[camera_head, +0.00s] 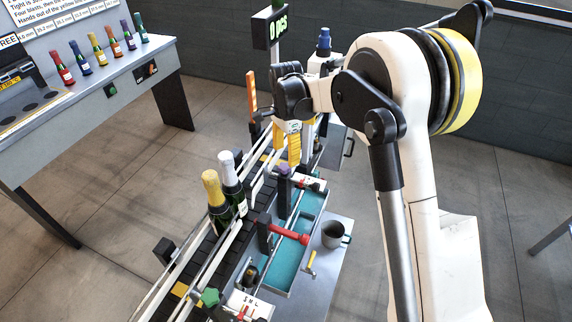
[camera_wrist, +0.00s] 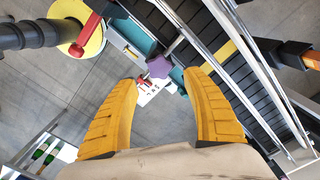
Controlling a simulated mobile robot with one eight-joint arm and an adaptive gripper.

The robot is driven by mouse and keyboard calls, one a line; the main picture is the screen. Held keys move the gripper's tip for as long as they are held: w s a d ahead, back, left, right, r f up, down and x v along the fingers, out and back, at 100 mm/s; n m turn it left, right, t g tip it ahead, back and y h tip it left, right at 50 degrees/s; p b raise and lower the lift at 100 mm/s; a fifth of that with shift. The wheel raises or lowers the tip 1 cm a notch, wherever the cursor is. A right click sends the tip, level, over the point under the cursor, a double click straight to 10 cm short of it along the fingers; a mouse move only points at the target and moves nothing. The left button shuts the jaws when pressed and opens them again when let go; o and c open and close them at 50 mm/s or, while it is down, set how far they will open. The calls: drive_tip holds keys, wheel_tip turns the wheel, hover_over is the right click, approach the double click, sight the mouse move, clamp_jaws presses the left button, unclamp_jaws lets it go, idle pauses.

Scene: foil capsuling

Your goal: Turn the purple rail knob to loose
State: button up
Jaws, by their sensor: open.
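The purple rail knob (camera_head: 284,169) stands on a dark post beside the conveyor, near the far end of the teal tray. In the wrist view the lobed purple knob (camera_wrist: 158,67) shows just beyond and between the fingertips, apart from both. A white marked plate (camera_wrist: 150,94) with a red pointer lies beside it; its lettering is too small to read. My gripper (camera_head: 300,151) hangs above and behind the knob in the head view, yellow fingers pointing down. In the wrist view my gripper (camera_wrist: 163,82) is open and empty, with a wide gap between the fingers.
Two bottles, one gold-topped (camera_head: 214,190) and one white-topped (camera_head: 231,172), stand on the conveyor (camera_head: 200,255). A green knob (camera_head: 210,297) is at the near end. A red-handled lever (camera_head: 290,234) crosses the teal tray (camera_head: 285,268). A grey cup (camera_head: 332,235) stands to its right.

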sight(286, 165)
wheel_tip(286, 165, down, 5)
drive_tip(key=shift+f, duration=0.1)
idle(0.3)
drive_tip(key=c, duration=1.2)
